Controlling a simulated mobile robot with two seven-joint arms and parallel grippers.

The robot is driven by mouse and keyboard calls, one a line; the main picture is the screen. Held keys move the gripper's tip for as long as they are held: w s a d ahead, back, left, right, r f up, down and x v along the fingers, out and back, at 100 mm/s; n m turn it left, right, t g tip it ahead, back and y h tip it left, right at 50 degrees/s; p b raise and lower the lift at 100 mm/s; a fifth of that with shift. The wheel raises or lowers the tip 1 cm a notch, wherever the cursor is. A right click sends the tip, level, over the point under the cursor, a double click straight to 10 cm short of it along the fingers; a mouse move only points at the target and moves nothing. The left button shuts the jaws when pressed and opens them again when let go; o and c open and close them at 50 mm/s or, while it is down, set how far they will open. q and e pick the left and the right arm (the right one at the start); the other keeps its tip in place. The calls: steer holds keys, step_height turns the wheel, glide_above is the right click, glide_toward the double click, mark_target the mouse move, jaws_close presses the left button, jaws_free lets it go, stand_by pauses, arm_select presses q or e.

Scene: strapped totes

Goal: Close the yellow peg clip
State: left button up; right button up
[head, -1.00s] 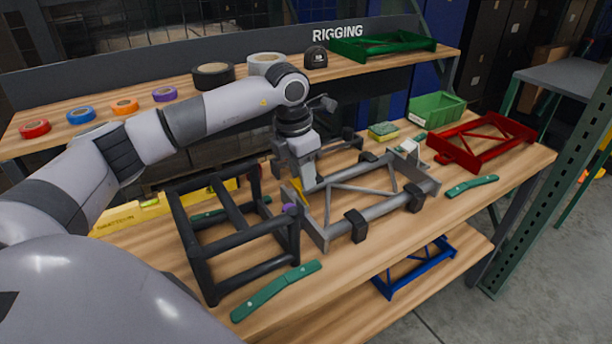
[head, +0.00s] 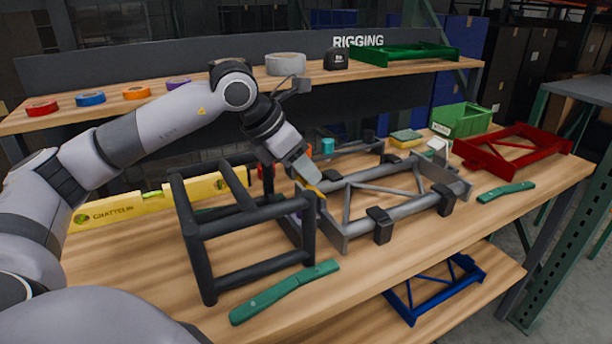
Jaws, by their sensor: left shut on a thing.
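The yellow peg clip (head: 317,191) shows as a small yellow piece at the left end of the grey frame (head: 392,213), partly hidden by my gripper. My left gripper (head: 311,186) reaches down from the upper left, tilted, and is shut on the yellow peg clip. The clip's exact shape and whether it is closed cannot be told at this size. The black frame (head: 250,275) stands just left of it. My right gripper is not in view.
Green strap tools (head: 285,291) lie at the bench's front and right. A red frame (head: 513,150), green bin (head: 462,120) and sponge (head: 406,138) sit to the right and back. A yellow level (head: 140,205) lies behind the black frame. Tape rolls line the shelf.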

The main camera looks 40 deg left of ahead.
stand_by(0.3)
arm_select(q)
steer(key=o, duration=1.1)
steer(key=shift+c, duration=0.2)
steer(key=v, duration=0.7)
steer(key=shift+s, duration=0.1)
